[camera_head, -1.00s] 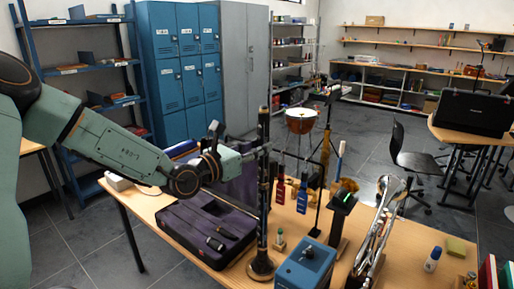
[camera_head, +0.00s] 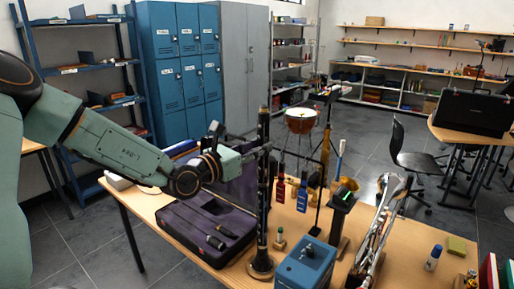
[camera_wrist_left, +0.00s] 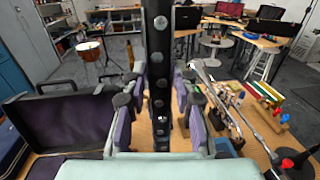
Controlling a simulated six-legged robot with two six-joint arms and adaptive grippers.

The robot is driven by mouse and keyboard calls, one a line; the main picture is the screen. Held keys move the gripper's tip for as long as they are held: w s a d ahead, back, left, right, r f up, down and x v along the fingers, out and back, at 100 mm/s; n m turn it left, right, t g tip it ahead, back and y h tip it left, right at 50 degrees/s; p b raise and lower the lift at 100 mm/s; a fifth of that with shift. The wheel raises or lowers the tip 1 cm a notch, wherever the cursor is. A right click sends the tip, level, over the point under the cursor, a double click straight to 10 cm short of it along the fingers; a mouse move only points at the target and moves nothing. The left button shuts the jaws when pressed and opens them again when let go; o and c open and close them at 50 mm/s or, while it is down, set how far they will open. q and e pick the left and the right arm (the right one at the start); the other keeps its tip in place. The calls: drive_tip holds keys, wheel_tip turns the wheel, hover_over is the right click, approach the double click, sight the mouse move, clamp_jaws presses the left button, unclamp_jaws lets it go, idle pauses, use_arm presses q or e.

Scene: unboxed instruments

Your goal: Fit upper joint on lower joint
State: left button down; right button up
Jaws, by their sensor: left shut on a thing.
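The upper joint (camera_head: 263,128), a black tube with metal keys, stands upright in my left gripper (camera_head: 264,152). In the left wrist view the gripper's purple pads close on both sides of the upper joint (camera_wrist_left: 160,70). The lower joint (camera_head: 262,225) stands upright below on a round wooden stand (camera_head: 260,267). The two look in line as one dark column in the head view. The gripper's fingers and the dark colour make the meeting place hard to see, so I cannot tell whether they touch. My right gripper is not in view.
An open purple-lined case (camera_head: 180,233) with dark pieces lies left of the column. A blue box (camera_head: 305,264) stands close on its right. A trumpet (camera_head: 382,225) and several small items fill the table's right side.

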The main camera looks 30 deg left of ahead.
use_arm(q)
drive_tip(key=shift+f, duration=0.4)
drive_tip(key=c, duration=1.5)
unclamp_jaws()
drive_tip(key=shift+d, duration=0.1)
drive_tip(key=o, duration=0.5)
drive_tip(key=shift+w+a, duration=0.2)
drive_tip(key=shift+w, duration=0.05)
drive_tip(key=shift+s+d+r, duration=0.15)
drive_tip(key=shift+s+r, duration=0.05)
drive_tip(key=shift+s, duration=0.05)
drive_tip(key=shift+c, duration=0.2)
drive_tip(key=shift+w+f, duration=0.1)
drive_tip(key=shift+w, duration=0.05)
drive_tip(key=p+v, duration=0.6)
drive_tip(key=p, duration=0.2)
drive_tip(key=shift+p, duration=0.35)
